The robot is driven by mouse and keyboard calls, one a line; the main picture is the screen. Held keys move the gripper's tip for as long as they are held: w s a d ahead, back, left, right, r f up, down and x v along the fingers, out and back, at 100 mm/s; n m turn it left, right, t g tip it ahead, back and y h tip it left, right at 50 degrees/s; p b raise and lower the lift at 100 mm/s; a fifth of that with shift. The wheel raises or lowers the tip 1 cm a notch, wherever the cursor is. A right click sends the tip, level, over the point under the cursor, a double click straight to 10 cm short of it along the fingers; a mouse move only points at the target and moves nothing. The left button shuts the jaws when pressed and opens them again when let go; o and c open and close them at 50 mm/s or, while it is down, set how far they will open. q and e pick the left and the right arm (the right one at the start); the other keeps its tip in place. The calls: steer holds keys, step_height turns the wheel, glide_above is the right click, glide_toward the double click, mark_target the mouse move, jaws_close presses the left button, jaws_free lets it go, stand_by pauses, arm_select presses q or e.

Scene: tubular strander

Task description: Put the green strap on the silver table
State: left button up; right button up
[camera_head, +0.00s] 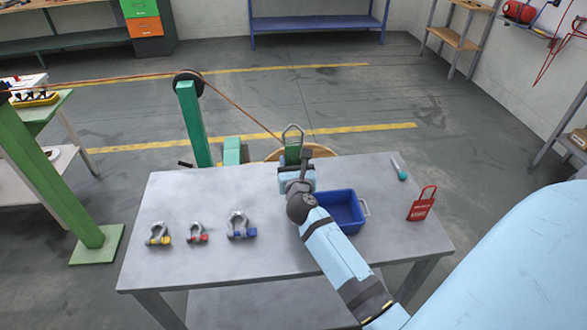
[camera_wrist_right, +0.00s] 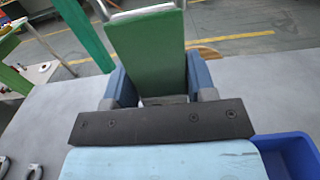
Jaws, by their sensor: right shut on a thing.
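The silver table (camera_head: 265,265) fills the middle of the head view, with a smooth grey top. My right gripper (camera_head: 294,160) is near the table's far edge and is shut on a green piece with a grey loop on top, which I take as the green strap (camera_head: 292,151). In the right wrist view the green strap (camera_wrist_right: 150,50) stands upright between the two blue fingers (camera_wrist_right: 160,88). The gripper hides its lower end, so I cannot tell whether it touches the table. My left gripper is not in view.
A blue bin (camera_head: 345,208) stands just right of my right gripper. A red tag (camera_head: 421,205) and a small teal-handled item (camera_head: 400,168) lie farther right. Several shackles (camera_head: 198,233) stand at the left. The table's front middle is clear. A green post (camera_head: 195,125) rises behind.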

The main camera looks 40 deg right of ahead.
steer(key=shift+f, duration=0.6)
steer(key=o, duration=0.7)
steer(key=shift+f, duration=0.2)
steer(key=o, duration=0.4)
steer(key=b+v, duration=0.1)
steer(key=v, duration=0.6)
steer(key=shift+s+a+r, duration=0.1)
steer(key=shift+s+r, duration=0.1)
steer(key=shift+s, duration=0.05)
